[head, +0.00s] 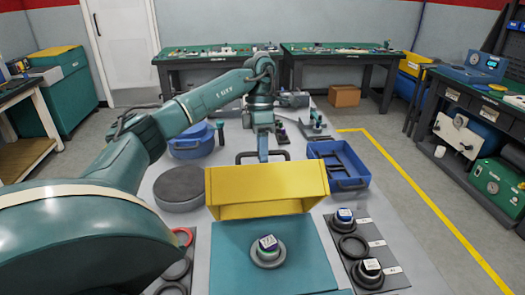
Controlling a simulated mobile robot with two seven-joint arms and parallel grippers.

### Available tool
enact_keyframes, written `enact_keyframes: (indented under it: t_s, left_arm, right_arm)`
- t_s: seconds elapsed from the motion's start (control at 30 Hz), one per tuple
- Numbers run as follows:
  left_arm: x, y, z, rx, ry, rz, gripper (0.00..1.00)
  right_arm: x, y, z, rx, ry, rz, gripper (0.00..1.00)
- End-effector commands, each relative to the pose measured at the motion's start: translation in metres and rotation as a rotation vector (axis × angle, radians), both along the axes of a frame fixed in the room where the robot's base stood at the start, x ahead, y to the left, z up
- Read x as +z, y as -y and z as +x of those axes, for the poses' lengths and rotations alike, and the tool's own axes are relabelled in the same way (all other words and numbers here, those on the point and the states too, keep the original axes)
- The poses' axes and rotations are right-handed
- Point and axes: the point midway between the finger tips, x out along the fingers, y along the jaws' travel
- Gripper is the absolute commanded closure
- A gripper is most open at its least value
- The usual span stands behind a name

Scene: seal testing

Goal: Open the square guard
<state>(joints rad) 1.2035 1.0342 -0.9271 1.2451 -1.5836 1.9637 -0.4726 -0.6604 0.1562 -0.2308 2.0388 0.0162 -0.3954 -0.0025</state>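The square guard (262,187) is a yellow box-like cover at the back of a teal base plate (310,270). It looks tilted up, with its lower side facing me and the front of the plate uncovered. A black bar handle (243,157) runs along its far upper edge. My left gripper (263,158) reaches down from above onto the middle of this handle. Its narrow fingers look closed on the bar, though they are small in view. A round fixture with a blue-and-white-topped part (267,250) stands on the plate in front of the guard. My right gripper is not seen.
A blue open tray (351,184) stands right of the guard; a grey round disc (180,188) and a blue tub (190,147) stand left. Dark strips with rings and capped parts (369,272) flank the plate. Green-topped benches (340,50) line the back wall.

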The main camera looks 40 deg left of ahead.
Motion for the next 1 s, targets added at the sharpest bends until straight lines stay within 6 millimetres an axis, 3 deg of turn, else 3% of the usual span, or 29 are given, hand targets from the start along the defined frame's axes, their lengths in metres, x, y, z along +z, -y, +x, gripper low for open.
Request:
enact_keyframes:
  t_s: [0.1,0.37,0.73,1.0]
  left_arm:
    - [0.001,0.000,0.000,0.000,0.002,-0.001,0.56]
    - [0.005,0.000,0.000,0.000,0.003,-0.001,0.56]
    - [0.057,0.000,0.000,0.000,0.004,-0.002,0.56]
    - [0.072,0.000,0.001,0.001,0.004,-0.002,0.56]
  right_arm:
    - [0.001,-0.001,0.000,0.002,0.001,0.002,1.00]
    - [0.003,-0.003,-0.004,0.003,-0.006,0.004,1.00]
    - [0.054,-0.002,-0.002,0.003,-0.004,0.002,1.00]
    - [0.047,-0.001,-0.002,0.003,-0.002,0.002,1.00]
